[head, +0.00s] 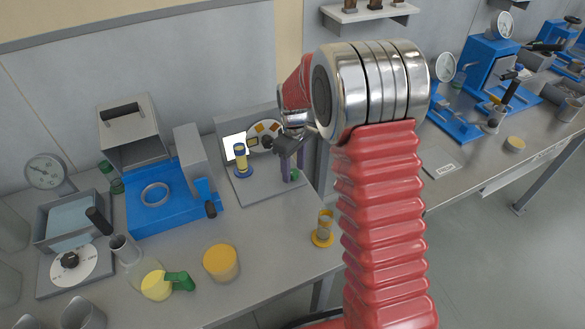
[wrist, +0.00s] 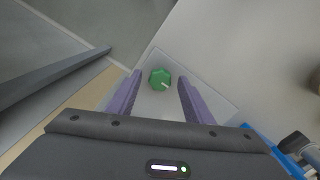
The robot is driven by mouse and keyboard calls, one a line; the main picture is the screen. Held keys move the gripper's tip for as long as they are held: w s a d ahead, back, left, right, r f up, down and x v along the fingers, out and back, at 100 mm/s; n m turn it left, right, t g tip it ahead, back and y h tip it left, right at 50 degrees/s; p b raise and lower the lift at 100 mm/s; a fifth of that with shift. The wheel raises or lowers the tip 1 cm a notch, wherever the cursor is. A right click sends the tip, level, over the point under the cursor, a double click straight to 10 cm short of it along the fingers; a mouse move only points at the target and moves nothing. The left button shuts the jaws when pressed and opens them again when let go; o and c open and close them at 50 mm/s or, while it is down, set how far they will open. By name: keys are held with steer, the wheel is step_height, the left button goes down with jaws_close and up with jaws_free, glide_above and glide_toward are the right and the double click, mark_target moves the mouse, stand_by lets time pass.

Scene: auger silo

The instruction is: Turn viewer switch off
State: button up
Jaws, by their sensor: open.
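The viewer (head: 262,190) is a grey stand with a base plate, a lit white panel and a disc of yellow and brown patches. Its switch appears to be the green knob (head: 294,175) at the base's right, partly hidden by my fingers. In the wrist view the knob (wrist: 160,79) is a faceted green shape with a short white mark, above the pale base plate (wrist: 205,90). My gripper (head: 292,167) is open, its two purple fingers pointing down over the knob. In the wrist view the knob shows between the fingertips (wrist: 160,82); I cannot tell whether they touch it.
A blue device (head: 160,200) is further left. A yellow-capped tub (head: 221,262) and a small amber vial (head: 323,228) stand in front, with bare bench between them.

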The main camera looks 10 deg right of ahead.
steer(key=shift+c, duration=0.5)
steer(key=c, duration=0.9)
steer(key=shift+a, duration=0.2)
steer(key=shift+c, duration=0.4)
steer(key=shift+d, duration=0.15)
